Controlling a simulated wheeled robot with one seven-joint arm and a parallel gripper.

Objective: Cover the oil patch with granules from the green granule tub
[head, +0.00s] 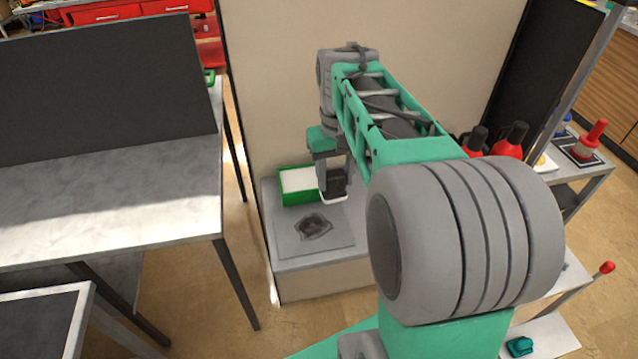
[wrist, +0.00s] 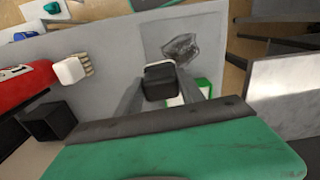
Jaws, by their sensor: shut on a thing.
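The green granule tub (head: 298,198) stands on a low grey bench and holds white granules. In the wrist view the tub (wrist: 204,86) is partly hidden behind my gripper. The dark oil patch (head: 313,226) lies on a flat grey plate in front of the tub; it also shows in the wrist view (wrist: 180,47). My gripper (head: 333,178) points down just right of the tub, above the bench. It is shut on a small dark scoop-like thing (wrist: 159,82) with a pale lower edge in the head view. Whether that thing holds granules cannot be told.
A grey table (head: 110,205) with a dark upright panel stands at the left. A beige wall (head: 290,90) rises behind the bench. Red bottles (head: 512,140) stand at the right. In the wrist view a white-backed brush (wrist: 72,70) and an open black box (wrist: 48,122) are at the left.

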